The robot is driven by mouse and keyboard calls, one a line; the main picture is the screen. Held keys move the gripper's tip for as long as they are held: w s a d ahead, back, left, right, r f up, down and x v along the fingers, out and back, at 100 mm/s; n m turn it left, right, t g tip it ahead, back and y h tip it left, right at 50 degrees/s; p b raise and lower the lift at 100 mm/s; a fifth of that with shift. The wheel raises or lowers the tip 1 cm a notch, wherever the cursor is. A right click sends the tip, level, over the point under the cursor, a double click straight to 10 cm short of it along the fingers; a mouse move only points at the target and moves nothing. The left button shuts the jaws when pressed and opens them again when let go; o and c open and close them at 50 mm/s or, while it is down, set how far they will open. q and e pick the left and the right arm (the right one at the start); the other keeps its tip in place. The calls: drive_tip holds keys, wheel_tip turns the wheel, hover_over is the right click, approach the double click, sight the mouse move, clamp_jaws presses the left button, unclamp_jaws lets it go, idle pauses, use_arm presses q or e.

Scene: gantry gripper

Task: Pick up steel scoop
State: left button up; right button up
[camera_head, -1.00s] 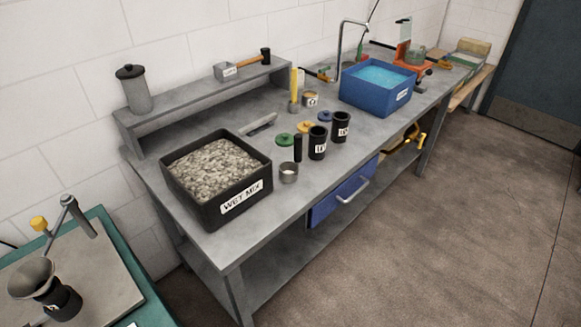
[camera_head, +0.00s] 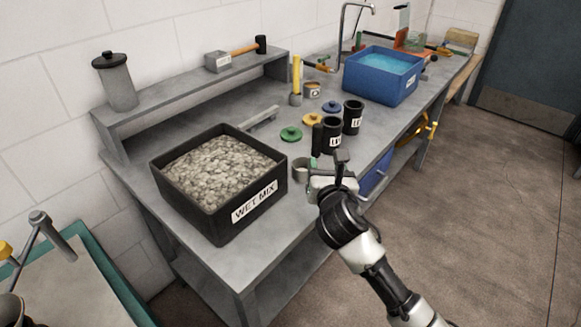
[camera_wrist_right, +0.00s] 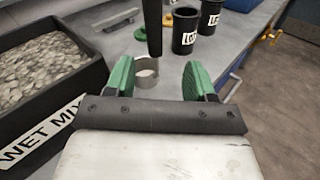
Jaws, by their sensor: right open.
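The steel scoop (camera_head: 301,170) is a small round steel cup with an upright black handle, standing on the grey bench right of the wet mix tub. In the right wrist view the scoop (camera_wrist_right: 147,80) shows between and beyond the green finger pads, its black handle rising out of the top of the picture. My right gripper (camera_head: 328,165) is open and empty, close to the scoop on its front right side. In the wrist view the right gripper (camera_wrist_right: 155,76) has its two pads apart. I cannot tell whether either pad touches the scoop.
The black wet mix tub (camera_head: 233,213) stands close on the left. Two black labelled cups (camera_head: 352,117) stand just behind the scoop, with a green lid (camera_head: 291,134) to their left. A blue water basin (camera_head: 378,85) is farther back. The bench front is clear.

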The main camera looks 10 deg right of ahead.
sight(318, 138)
drive_tip(key=shift+n+t, duration=0.4)
drive_tip(key=shift+n, duration=0.4)
drive_tip(key=w, duration=0.2)
drive_tip(key=w+r, duration=0.1)
drive_tip(key=w, duration=0.1)
drive_tip(key=w+r, duration=0.1)
drive_tip(key=shift+w+d, duration=0.1)
drive_tip(key=shift+w, duration=0.3)
drive_tip(key=w, duration=0.5)
drive_tip(key=shift+w+d+p, duration=0.2)
drive_tip(key=shift+w+p, duration=0.1)
drive_tip(key=shift+p, duration=0.05)
drive_tip(key=shift+s+r, duration=0.1)
drive_tip(key=c, duration=0.9)
